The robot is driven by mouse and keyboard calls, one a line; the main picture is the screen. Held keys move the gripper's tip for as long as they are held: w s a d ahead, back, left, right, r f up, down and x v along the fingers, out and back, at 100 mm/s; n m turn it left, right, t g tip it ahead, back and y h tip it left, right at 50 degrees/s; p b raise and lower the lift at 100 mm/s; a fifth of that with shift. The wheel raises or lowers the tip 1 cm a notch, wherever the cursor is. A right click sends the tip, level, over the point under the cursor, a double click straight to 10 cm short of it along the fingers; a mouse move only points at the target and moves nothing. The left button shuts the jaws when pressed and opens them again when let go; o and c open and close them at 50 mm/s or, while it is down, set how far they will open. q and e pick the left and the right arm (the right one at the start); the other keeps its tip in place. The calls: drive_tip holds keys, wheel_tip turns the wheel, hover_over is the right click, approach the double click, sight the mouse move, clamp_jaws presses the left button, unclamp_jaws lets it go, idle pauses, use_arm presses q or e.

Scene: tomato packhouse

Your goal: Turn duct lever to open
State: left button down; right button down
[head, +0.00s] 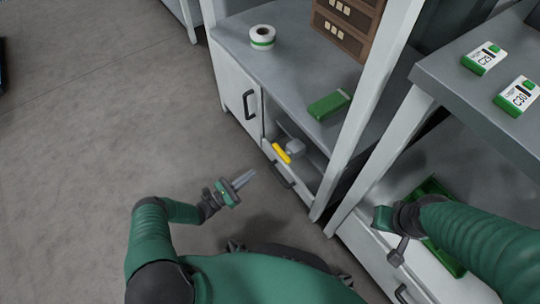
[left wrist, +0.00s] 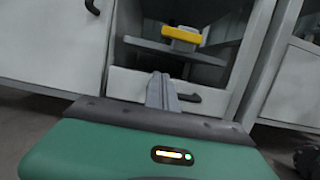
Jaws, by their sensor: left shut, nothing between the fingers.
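The duct lever (head: 282,152) is a yellow bar on a grey round fitting (head: 295,147), inside the open compartment of the low cabinet. In the left wrist view, the yellow lever (left wrist: 181,34) lies nearly level, at the top of the picture. My left gripper (head: 252,174) is shut and empty. It is in front of the cabinet, to the lower left of the lever and apart from it. In the left wrist view, its fingers (left wrist: 162,90) point toward the cabinet below the lever. My right gripper (head: 383,218) is by the right-hand bench; its fingers do not show clearly.
The cabinet has a closed door (head: 237,92) with a dark handle and a drawer handle (head: 284,174) below the lever. A white post (head: 365,100) rises to the right. A tape roll (head: 262,37) and green box (head: 328,104) sit on top. Floor at left is clear.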

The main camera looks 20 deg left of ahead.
use_arm(q)
drive_tip(key=b+x, duration=0.3)
drive_tip(key=x, duration=0.7)
wheel_tip(320, 180, up, 3)
drive_tip(key=shift+s+a, duration=0.1)
drive_tip(key=shift+r, duration=0.5)
